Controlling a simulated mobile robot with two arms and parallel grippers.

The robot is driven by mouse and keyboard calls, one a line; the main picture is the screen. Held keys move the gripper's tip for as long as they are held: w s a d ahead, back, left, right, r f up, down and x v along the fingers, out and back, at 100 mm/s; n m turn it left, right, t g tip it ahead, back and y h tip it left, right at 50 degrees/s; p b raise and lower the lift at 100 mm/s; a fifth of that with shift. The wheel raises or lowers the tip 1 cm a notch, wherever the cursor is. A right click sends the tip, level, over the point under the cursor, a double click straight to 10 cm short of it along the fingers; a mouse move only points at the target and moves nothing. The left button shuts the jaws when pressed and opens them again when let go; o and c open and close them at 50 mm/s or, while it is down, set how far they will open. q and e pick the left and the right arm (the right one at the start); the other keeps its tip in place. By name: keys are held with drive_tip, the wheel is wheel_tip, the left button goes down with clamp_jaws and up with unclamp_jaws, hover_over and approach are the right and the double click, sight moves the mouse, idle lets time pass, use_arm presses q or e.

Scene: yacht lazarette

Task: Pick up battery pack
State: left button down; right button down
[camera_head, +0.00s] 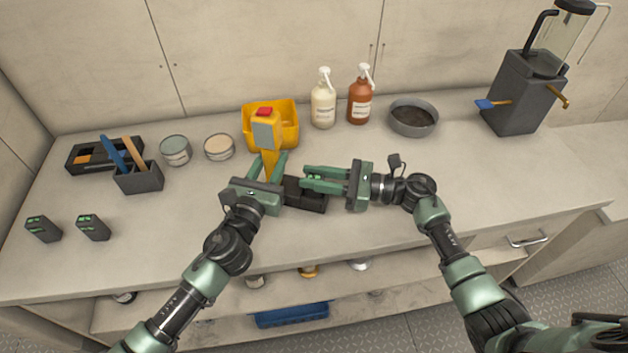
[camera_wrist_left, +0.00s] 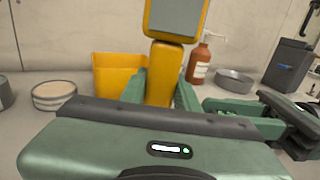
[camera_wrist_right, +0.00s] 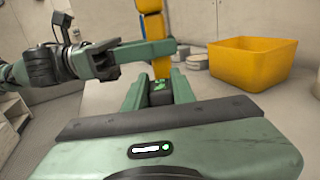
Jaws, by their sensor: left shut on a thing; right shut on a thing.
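A yellow handheld tool (camera_head: 264,135) with a grey screen stands upright, its handle shut between the fingers of my left gripper (camera_head: 269,168). The tool also shows in the left wrist view (camera_wrist_left: 166,72). My right gripper (camera_wrist_right: 158,92) is shut on a dark battery pack with a green light (camera_wrist_right: 159,86), just below the tool's handle. I cannot tell whether pack and handle are joined. In the head view, a black block (camera_head: 307,196) lies under my right gripper's fingers. Two more dark battery packs with green marks, one (camera_head: 43,229) and another (camera_head: 93,228), stand at the counter's left.
Behind the grippers are a yellow bin (camera_head: 285,112), a cream bottle (camera_head: 323,105), a brown bottle (camera_head: 359,103) and a grey bowl (camera_head: 413,118). Tins (camera_head: 219,147) and a dark holder (camera_head: 139,178) are left. A grey dispenser (camera_head: 521,95) stands right. The right front counter is clear.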

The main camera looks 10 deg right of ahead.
sight(314, 177)
use_arm(q)
drive_tip(key=shift+f, duration=0.1)
drive_tip(key=c, duration=1)
unclamp_jaws()
use_arm(e)
wheel_tip(314, 177, up, 18)
drive_tip(key=shift+f, duration=0.25)
use_arm(q)
drive_tip(key=shift+o, duration=0.2)
drive_tip(key=v, duration=1.2)
drive_tip(key=shift+o, duration=0.3)
drive_tip(key=o, duration=0.7)
